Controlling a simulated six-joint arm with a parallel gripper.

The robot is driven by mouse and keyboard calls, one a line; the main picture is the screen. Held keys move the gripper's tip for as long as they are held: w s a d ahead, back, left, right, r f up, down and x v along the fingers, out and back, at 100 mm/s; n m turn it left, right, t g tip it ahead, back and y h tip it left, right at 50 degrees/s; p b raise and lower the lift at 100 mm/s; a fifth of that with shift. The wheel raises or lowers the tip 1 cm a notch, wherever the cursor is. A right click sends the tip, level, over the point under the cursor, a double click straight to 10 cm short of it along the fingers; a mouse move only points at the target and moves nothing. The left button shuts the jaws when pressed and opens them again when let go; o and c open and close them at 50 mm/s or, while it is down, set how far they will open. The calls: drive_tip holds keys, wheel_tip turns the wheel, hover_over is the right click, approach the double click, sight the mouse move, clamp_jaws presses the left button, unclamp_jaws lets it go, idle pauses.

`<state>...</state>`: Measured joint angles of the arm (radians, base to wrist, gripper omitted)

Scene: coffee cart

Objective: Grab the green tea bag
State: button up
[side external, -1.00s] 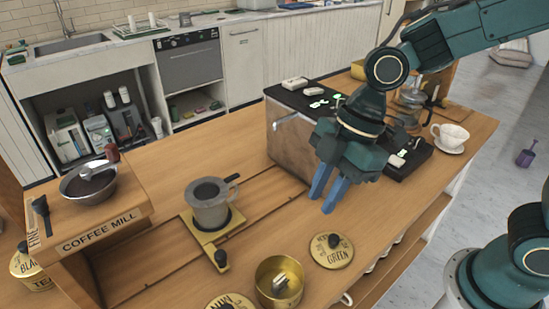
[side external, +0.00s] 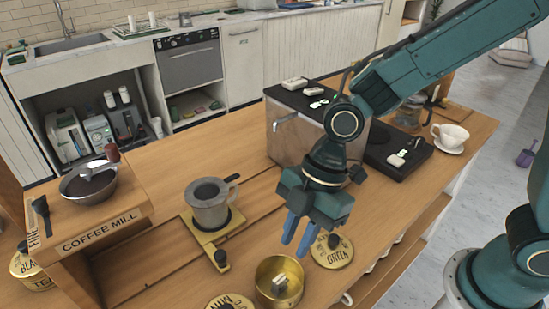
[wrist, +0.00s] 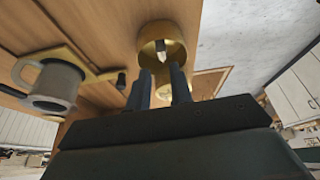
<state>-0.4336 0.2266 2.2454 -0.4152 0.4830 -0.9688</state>
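An open gold tin (side external: 262,268) stands on the wooden counter at the bottom centre of the side view. A small pale tea bag (side external: 281,284) is inside it. A round gold lid (side external: 340,262) marked "GREEN" lies to the right of the tin. My gripper (side external: 295,236) has two blue fingers pointing down, above and behind the tin, apart from it and empty. In the wrist view my fingers (wrist: 161,88) are spread, with the tin (wrist: 170,30) beyond their tips and the tea bag (wrist: 162,56) inside it. The lower part of the tea bag cannot be made out.
Another gold lid (side external: 229,302) is cut off at the bottom edge. A grey cup (side external: 211,211) stands on a gold base to the left. A metal machine (side external: 287,140) stands behind my gripper. A white cup (side external: 451,134) and saucer are at the right.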

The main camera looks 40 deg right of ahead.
sight(282, 277)
drive_tip(key=shift+x, duration=2)
drive_tip(key=shift+x, duration=2.6)
drive_tip(key=shift+r, duration=0.1)
clamp_jaws()
